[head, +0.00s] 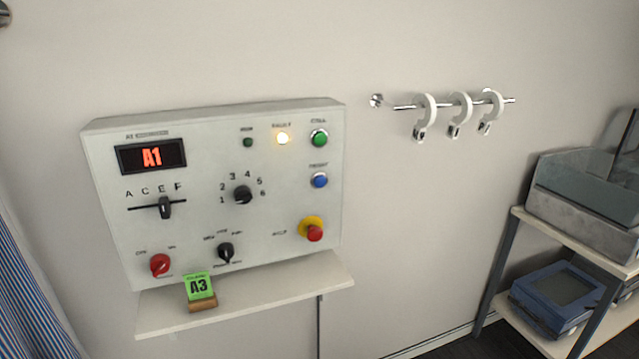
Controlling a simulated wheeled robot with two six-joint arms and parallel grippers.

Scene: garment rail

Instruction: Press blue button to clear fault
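The blue button (320,180) sits on the right side of a grey control panel (285,215) on the wall, below a green button (319,138). The fault lamp (282,138) glows yellowish white at the top of the panel. The display (151,156) reads "A1" in red. Neither of my grippers shows in the head view.
A red stop button (314,233) on a yellow base, a slider (165,208), dials (242,195) and a red switch (160,264) share the panel. A shelf (250,293) below holds a green "A3" card (199,287). A hook rail (403,107) and rack (497,258) stand right.

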